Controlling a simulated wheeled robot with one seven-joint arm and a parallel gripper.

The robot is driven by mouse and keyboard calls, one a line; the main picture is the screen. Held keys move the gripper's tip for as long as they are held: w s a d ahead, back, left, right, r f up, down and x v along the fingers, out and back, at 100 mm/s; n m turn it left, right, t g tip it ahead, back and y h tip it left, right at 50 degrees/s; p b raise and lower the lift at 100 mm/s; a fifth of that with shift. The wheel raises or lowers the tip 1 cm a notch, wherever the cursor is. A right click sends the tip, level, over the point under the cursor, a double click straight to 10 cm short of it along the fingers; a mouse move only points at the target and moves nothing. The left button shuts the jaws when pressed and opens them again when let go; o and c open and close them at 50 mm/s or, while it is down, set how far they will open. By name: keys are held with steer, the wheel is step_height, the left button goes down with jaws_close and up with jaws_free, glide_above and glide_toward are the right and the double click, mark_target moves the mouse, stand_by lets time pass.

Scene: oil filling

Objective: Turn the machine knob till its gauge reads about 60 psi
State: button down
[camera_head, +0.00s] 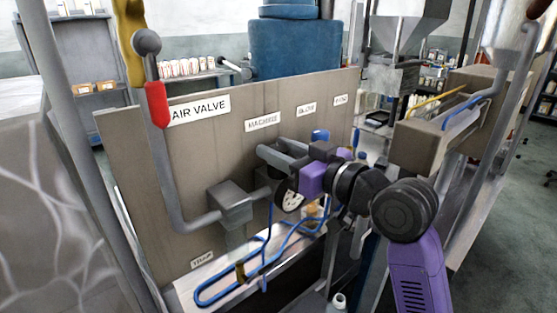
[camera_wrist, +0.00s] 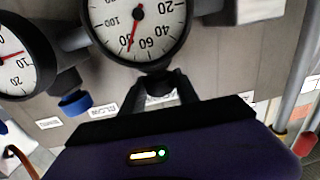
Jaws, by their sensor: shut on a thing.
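The panel (camera_head: 150,180) carries a "MACHINE" label (camera_head: 262,122). A white round gauge (camera_head: 290,196) sits below it, partly hidden by my gripper (camera_head: 268,162). In the wrist view the same gauge (camera_wrist: 158,28) appears upside down, cut by the top edge. Its red needle points close to the 80 mark, on the higher side of 60. A dark knob (camera_wrist: 158,82) is just beside the gauge, between the fingers of my gripper (camera_wrist: 160,92). My gripper is shut on this knob, and its fingers partly hide it.
A second gauge (camera_wrist: 14,60) and a blue knob (camera_wrist: 74,103) are at the left of the wrist view. An air valve lever with a red grip (camera_head: 157,104) stands on the panel's left. Blue hoses (camera_head: 232,282) run below the gauge.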

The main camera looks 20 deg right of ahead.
steer(key=n+g+y+b, duration=0.1)
steer(key=y+b, duration=0.1)
steer(key=n+g+y+b, duration=0.1)
steer(key=n+y+b, duration=0.1)
steer(key=shift+f+g+y+b, duration=0.2)
steer(key=shift+g+y+b, duration=0.1)
steer(key=shift+b, duration=0.1)
steer(key=shift+r+n+g+y+b, duration=0.15)
steer(key=shift+n+g+y+b, duration=0.65)
steer(key=shift+n+g+y, duration=0.15)
steer(key=c, duration=0.9)
jaws_free()
steer(key=b+v, duration=0.1)
steer(key=v, duration=0.7)
steer(key=shift+b, duration=0.35)
